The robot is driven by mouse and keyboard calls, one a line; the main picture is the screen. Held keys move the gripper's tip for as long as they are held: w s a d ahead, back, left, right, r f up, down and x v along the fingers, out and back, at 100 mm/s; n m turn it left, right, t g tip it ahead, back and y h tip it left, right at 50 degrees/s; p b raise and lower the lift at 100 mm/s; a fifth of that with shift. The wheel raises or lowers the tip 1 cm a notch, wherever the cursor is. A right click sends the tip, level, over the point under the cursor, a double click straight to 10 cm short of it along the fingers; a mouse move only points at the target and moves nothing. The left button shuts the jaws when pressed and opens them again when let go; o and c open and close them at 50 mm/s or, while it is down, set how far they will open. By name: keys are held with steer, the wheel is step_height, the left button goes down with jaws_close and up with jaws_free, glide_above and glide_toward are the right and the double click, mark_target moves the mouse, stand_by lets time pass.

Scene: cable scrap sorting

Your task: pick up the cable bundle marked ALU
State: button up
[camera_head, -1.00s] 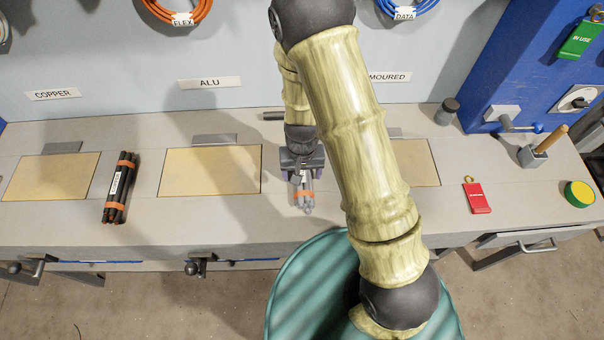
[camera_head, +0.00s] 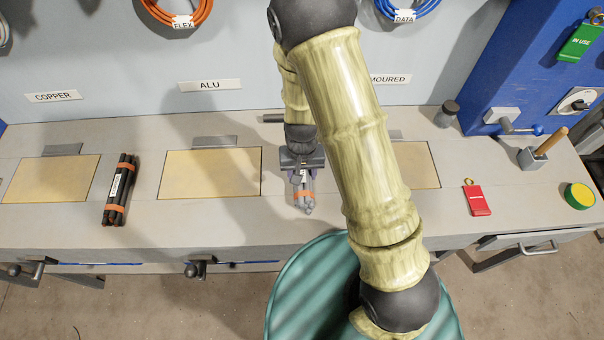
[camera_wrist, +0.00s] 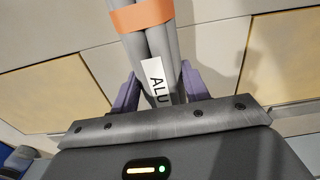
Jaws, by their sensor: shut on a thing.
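The cable bundle marked ALU (camera_wrist: 163,50) is a set of grey cables with an orange band and a white label reading ALU, seen close up in the wrist view. In the head view the same bundle (camera_head: 304,197) sticks out from under my gripper (camera_head: 303,176), right of the middle tan panel. My gripper's purple fingers (camera_wrist: 160,92) are on both sides of the bundle in the wrist view, shut on it. From these views I cannot tell how far the bundle is above the bench.
A bundle of black cables with orange bands (camera_head: 119,190) lies on the bench (camera_head: 140,229) between the left and middle tan panels. A red tag (camera_head: 477,200), a green-yellow round thing (camera_head: 579,195) and a wooden-handled tool (camera_head: 546,146) are at the right. A teal drum (camera_head: 292,290) stands in front.

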step_height(320, 180, up, 9)
steer(key=shift+p, duration=0.35)
stand_by(0.6)
